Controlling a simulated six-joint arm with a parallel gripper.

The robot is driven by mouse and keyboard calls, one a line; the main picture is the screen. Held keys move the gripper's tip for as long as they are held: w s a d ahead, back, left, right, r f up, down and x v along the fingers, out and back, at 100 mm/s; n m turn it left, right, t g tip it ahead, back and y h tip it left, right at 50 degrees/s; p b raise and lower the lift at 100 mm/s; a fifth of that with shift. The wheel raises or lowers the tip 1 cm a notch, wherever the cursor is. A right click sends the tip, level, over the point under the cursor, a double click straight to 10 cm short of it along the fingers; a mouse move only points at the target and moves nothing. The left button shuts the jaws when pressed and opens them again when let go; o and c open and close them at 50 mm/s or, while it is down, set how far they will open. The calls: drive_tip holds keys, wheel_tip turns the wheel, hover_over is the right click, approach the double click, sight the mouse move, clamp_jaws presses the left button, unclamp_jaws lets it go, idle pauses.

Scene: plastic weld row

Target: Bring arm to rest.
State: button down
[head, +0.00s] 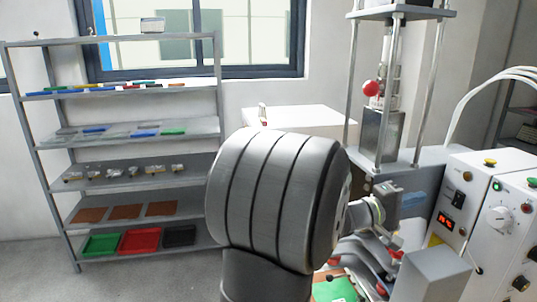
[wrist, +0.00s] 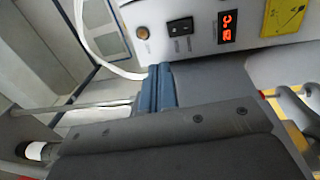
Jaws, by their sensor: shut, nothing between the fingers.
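My arm's large grey link fills the middle of the head view. My gripper (head: 412,199) is at its right end, in front of the welding press and its control box, partly hidden by my own arm. In the wrist view my gripper (wrist: 160,88) shows as a dark grey body with blue fingertips side by side. It is shut and empty. The fingertips point toward the control box (wrist: 190,25), which fills the top of that view; I cannot tell the gap between them.
The press (head: 382,135), with posts and a red knob (head: 371,88), stands behind my gripper. The control box (head: 447,205) with a red display is close on the right. A green part (head: 335,289) lies low in front. A shelf rack (head: 130,103) stands at the left wall.

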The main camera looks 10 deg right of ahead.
sight(427, 276)
drive_tip(key=d, duration=0.5)
drive_tip(key=shift+d+f, duration=0.3)
drive_tip(key=shift+f, duration=0.05)
